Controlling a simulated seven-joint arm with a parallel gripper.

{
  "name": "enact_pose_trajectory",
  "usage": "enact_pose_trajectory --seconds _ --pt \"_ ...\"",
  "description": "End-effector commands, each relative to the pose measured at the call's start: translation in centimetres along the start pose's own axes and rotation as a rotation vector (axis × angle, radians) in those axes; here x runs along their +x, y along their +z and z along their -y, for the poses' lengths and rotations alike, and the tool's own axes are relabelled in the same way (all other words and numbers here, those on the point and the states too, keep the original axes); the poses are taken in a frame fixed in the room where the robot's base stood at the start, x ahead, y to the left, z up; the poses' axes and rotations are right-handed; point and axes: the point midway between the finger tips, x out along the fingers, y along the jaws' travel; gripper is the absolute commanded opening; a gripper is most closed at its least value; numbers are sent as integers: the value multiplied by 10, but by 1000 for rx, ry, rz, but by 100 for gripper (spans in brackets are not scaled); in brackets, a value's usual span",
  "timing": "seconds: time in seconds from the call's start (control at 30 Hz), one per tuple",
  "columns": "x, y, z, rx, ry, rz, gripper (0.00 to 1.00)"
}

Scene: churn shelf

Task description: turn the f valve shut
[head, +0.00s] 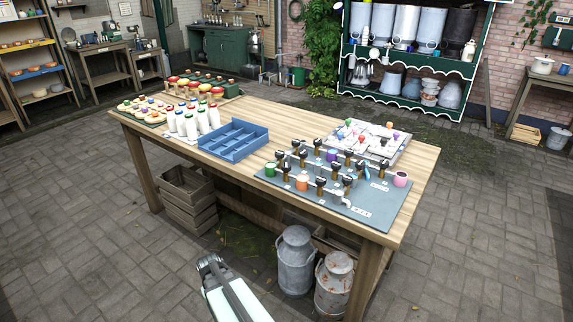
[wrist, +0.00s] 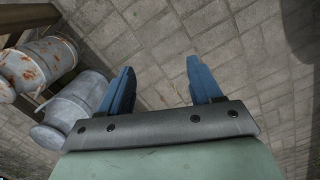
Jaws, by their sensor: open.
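A grey board (head: 375,211) lies on the right front part of the wooden table. Several black-knobbed brass valves (head: 320,183) stand on it in rows, joined by pipes. White labels on the board are too small to read, so I cannot tell which valve is f. Whether the valves are open or shut is also unclear. My gripper (wrist: 160,80) is open and empty in the wrist view, its blue fingers pointing over the paving. In the head view my arm is low in front of the table, well below the valve board and apart from it.
Coloured cups, such as an orange one (head: 302,183) and a pink one (head: 400,179), stand on the board. A blue divided tray (head: 233,146) and white bottles (head: 190,126) are to its left. Metal churns (head: 295,262) stand below the table's front edge; they also show in the wrist view (wrist: 70,110).

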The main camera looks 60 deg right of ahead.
Motion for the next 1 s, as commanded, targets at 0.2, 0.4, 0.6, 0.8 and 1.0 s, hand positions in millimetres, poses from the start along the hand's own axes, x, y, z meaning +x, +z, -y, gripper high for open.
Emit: enact_pose_trajectory --seconds 0.2,0.4,0.6,0.8,1.0 --pt "51 62 37 -82 7 111 64" --pt "89 120 64 -163 25 207 64" --pt "112 163 81 -231 46 274 64" --pt "123 188 93 -286 64 307 64" --pt "123 197 106 -335 78 310 64"
